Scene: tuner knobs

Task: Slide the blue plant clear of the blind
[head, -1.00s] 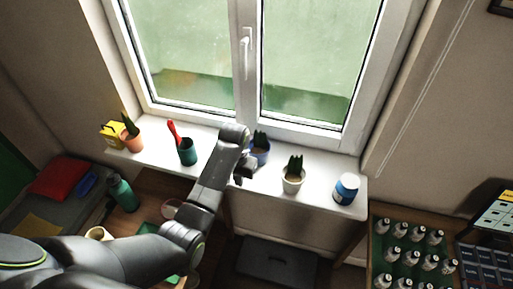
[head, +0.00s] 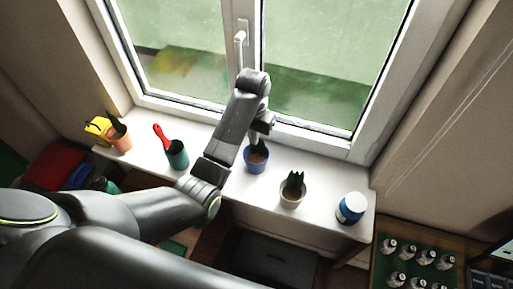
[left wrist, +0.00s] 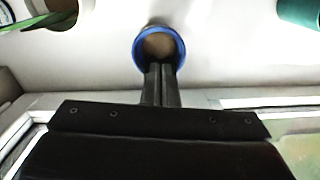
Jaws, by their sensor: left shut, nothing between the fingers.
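In the left wrist view the blue pot (left wrist: 158,44) shows from above with brown soil. My left gripper (head: 254,139) is shut and empty, on the window side of the pot. In the left wrist view its shut fingertips (left wrist: 161,67) overlap the pot's rim; I cannot tell whether they touch it. Part of the plant is hidden by the gripper. No blind can be made out. My right gripper is not in view.
On the sill (head: 325,214) stand a white pot with a plant (head: 292,192) and a blue-white jar (head: 351,207) to the right. A teal pot with a red-handled tool (head: 177,154), an orange pot (head: 120,139) and a yellow item (head: 98,127) stand left. The window (head: 310,60) is behind.

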